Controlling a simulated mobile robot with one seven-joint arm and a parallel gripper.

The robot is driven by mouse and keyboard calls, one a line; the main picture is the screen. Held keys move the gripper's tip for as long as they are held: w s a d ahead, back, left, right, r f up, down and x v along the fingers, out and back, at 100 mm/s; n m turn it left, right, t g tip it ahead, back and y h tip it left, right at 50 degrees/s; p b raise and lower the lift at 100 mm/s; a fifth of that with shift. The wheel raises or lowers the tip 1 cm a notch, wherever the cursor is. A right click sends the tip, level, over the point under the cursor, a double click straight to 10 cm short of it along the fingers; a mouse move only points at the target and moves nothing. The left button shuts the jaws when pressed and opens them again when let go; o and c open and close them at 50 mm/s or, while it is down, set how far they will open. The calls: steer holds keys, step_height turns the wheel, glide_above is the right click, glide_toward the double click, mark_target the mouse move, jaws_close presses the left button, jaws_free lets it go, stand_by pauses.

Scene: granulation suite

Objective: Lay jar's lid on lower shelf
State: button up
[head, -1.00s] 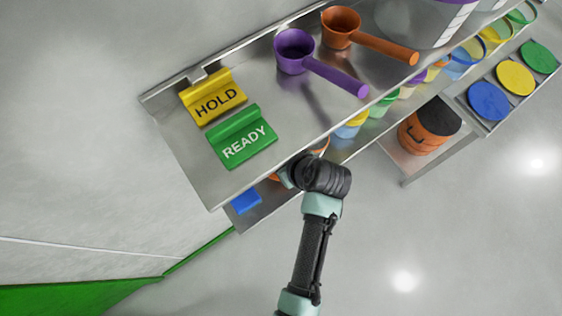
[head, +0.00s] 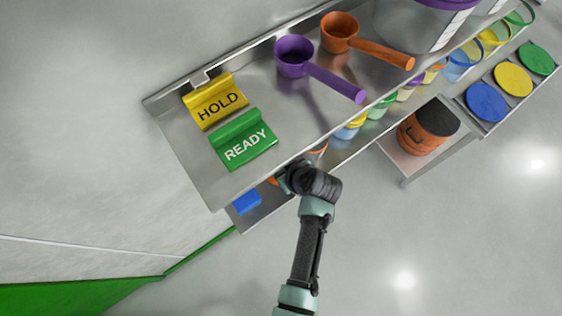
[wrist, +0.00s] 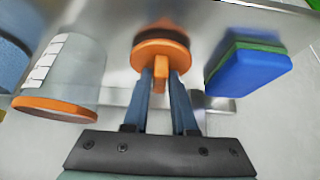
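In the wrist view, an orange round lid (wrist: 161,52) with a small knob is at the ends of my gripper's fingers (wrist: 161,88). The two blue-grey fingers stand on either side of the knob and appear shut on it. A dark orange reflection shows on the metal lower shelf (wrist: 112,52) just beyond the lid; I cannot tell whether the lid touches the shelf. A grey jar (wrist: 72,72) with a white label and an orange end stands to the left. In the head view my gripper is hidden by the wrist and the upper shelf.
A blue and green block (wrist: 248,70) lies right of the lid; its blue part shows in the head view (head: 247,201). The upper shelf (head: 200,170) overhangs, with a HOLD sign (head: 215,101), a READY sign (head: 243,139), and purple (head: 295,57) and orange (head: 340,32) scoops.

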steer(key=shift+o, duration=1.4)
steer(key=shift+r, duration=0.1)
steer(key=b+v, duration=0.1)
steer(key=v, duration=1.1)
